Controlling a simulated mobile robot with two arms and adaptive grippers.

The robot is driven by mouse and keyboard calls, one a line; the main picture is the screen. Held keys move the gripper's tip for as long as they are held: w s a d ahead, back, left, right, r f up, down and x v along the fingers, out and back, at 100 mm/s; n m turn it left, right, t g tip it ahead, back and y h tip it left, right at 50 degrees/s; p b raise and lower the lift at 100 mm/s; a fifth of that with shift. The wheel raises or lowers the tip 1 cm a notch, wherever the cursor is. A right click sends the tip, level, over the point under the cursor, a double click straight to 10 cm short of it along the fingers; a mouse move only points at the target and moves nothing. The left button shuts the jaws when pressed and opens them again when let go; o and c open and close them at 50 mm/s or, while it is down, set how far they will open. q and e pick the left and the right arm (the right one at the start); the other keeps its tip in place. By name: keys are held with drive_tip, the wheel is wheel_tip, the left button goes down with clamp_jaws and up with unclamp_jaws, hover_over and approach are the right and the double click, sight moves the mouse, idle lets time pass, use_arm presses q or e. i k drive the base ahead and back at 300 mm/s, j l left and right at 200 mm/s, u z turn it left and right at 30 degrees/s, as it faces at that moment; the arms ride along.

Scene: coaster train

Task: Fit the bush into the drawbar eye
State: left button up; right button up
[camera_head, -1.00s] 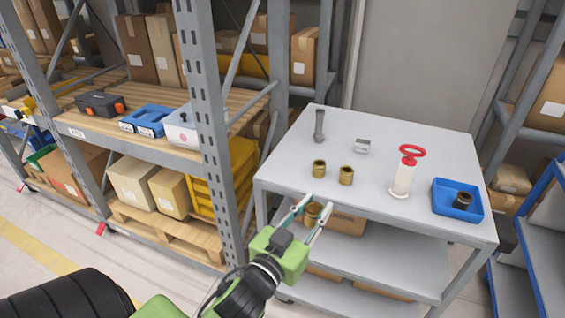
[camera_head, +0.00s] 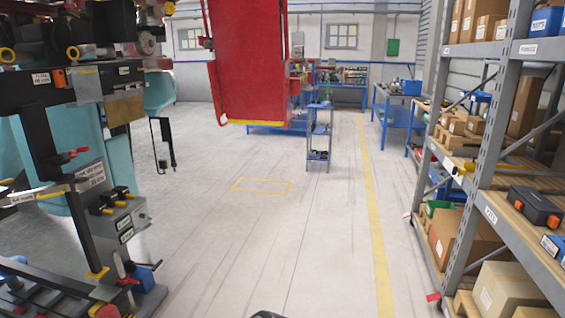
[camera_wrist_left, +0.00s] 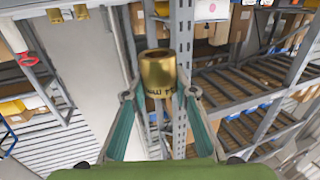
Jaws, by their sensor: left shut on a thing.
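A brass bush (camera_wrist_left: 158,70) with small lettering on its side shows in the left wrist view. My left gripper (camera_wrist_left: 160,94) is shut on it, one fingertip at each side. The bush's open end faces away from the gripper's palm. Neither the bush nor a gripper shows clearly in the head view. My right gripper is in neither view. I cannot make out the drawbar eye in these frames.
Teal and black machinery (camera_head: 90,140) fills the left. A loaded shelf rack (camera_head: 488,165) lines the right. The floor between is clear.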

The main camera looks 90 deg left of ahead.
sight(81, 186)
drive_tip(key=j+u, duration=0.1)
drive_tip(key=u, duration=0.35)
drive_tip(key=j+u, duration=0.1)
drive_tip(key=u, duration=0.35)
drive_tip(key=j+u, duration=0.1)
drive_tip(key=u, duration=0.75)
drive_tip(key=i+j+u, duration=0.15)
drive_tip(key=j+u, duration=0.3)
drive_tip(key=i+j+u, duration=0.2)
drive_tip(key=u, duration=0.25)
drive_tip(key=i+j+u, duration=0.25)
drive_tip(key=u, duration=0.2)
